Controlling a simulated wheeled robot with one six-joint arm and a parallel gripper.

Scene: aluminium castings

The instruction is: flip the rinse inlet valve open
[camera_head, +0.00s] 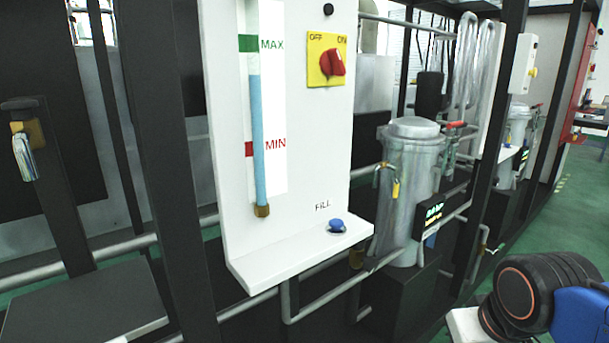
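No label reading "rinse inlet" is legible, so I cannot tell for sure which fitting is that valve. A small red-handled valve (453,124) sits on piping at the upper right of a silver canister (411,160). Its handle looks roughly level, but its open or shut state is too small to tell. A bent pipe with a yellow tag (396,189) is on the canister's front. Another small lever-like fitting (495,248) is on the low pipe to the right. My gripper is not in view; a black and blue part, probably of my arm, shows at the lower right.
A white panel (230,120) carries a blue level tube (258,130), a red OFF/ON switch (333,62) on yellow and a blue FILL button (337,225) on its ledge. Dark posts and low pipes surround it. Green floor (530,215) is open at right.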

